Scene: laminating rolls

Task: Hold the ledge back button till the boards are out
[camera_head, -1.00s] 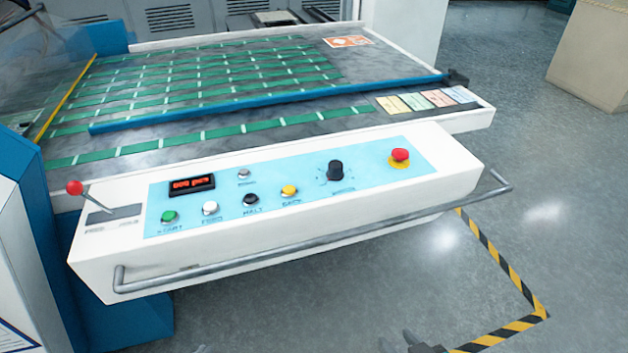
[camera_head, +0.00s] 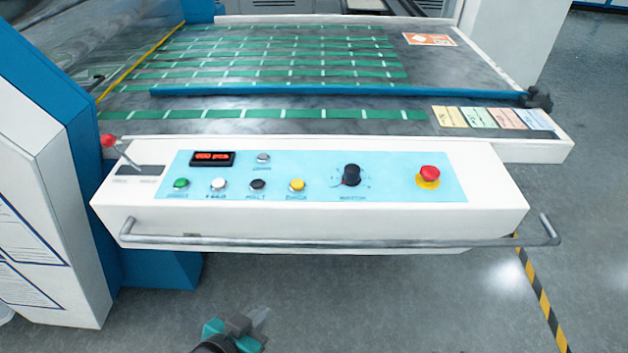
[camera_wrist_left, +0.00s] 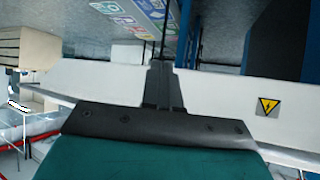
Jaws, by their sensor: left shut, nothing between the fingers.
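The white control console (camera_head: 500,205) with a light-blue panel (camera_head: 395,185) stands ahead. It carries a green button (camera_head: 181,184), a white button (camera_head: 219,185), a black button (camera_head: 258,185), a yellow button (camera_head: 297,185) and a small grey button (camera_head: 264,158). The button captions are too blurred to read surely. My left gripper (camera_head: 258,318) is low at the bottom of the head view, in front of and below the console, touching no button. Its closed fingers (camera_wrist_left: 162,60) show empty in the left wrist view. My right gripper is not in view.
A metal rail (camera_head: 340,243) runs along the console front. A red emergency stop (camera_head: 430,174), black knob (camera_head: 351,175) and red-tipped lever (camera_head: 108,141) stick up. Behind lies a table with green strips (camera_head: 300,114) and a blue bar (camera_head: 340,91). Floor in front is clear.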

